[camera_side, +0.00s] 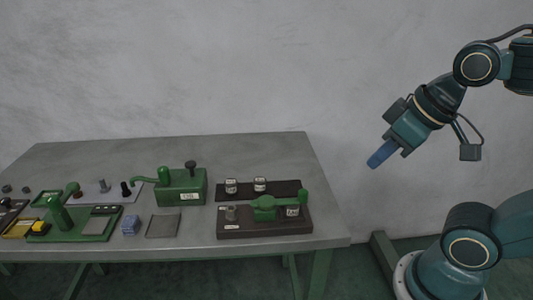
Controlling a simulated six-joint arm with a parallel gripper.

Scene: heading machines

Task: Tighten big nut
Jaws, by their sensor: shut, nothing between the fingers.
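My gripper (377,161) hangs in the air to the right of the table, its blue fingers shut and empty, pointing down and left. It is well apart from everything on the table. I cannot clearly make out a big nut. A brown base (262,231) near the table's right end carries a green lever device (266,206), a small grey part (231,213) and a pale labelled part (292,211). Behind it, a dark board (280,187) bears two small labelled parts (231,186) (260,184).
The grey table (120,155) is clear at the back. A green box with a lever (183,185), a grey plate (163,226), a small blue block (130,225) and a green machine base (95,228) stand left of the brown base. A grey wall stands behind.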

